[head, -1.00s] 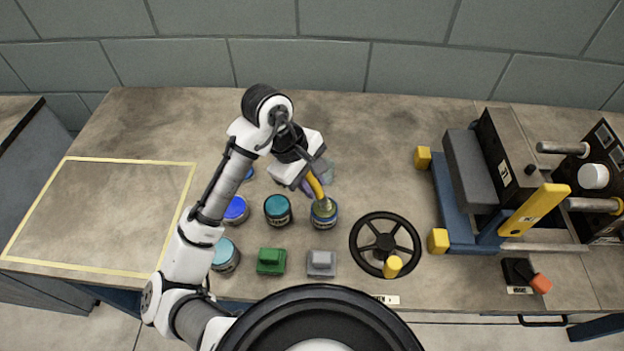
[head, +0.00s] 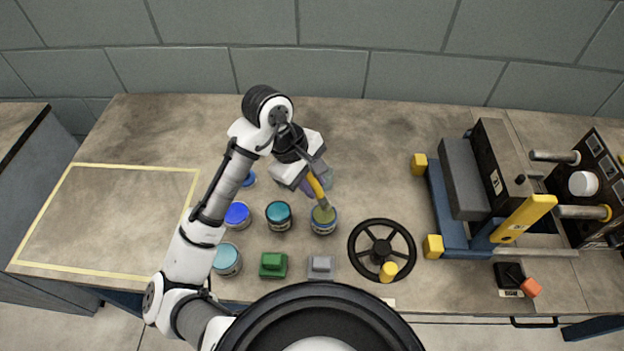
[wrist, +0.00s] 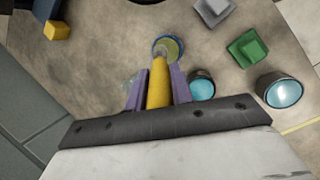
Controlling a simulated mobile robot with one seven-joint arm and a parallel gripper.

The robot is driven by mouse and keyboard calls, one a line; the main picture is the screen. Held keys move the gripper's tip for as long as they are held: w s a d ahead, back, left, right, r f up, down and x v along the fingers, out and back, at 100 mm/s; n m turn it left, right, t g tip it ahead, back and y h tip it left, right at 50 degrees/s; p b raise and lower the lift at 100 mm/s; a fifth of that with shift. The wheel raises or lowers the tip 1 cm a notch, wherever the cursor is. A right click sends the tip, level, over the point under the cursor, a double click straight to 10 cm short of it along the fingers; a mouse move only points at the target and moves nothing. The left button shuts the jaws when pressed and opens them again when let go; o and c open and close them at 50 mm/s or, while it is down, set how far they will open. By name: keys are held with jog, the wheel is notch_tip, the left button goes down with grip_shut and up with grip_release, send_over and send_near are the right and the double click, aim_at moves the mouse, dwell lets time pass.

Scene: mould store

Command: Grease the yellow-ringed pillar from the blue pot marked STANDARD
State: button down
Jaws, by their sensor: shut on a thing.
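My gripper (head: 312,184) is shut on the yellow handle of a brush (head: 318,190). In the wrist view the brush (wrist: 159,88) sits between the purple fingers. It points down at an open blue pot (head: 324,227) with olive-yellow grease inside, and its bristle end is at the pot's mouth. I cannot tell how deep it is. The pot also shows in the wrist view (wrist: 165,46); its label is too small to read. The yellow-ringed pillar (head: 578,211) is the lower of two horizontal steel pillars on the machine at right. The upper pillar (head: 553,156) shows no yellow ring.
Other pots stand near: a teal one (head: 278,217), a deep-blue one (head: 237,215) and a light-blue one (head: 227,261). A green block (head: 273,264), a grey block (head: 321,267) and a black handwheel (head: 381,250) lie in front. A yellow lever (head: 524,219) stands beside the pillars.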

jog(key=shift+r+p, duration=1.9)
jog(key=shift+r, duration=0.05)
jog(key=shift+s+f, duration=0.1)
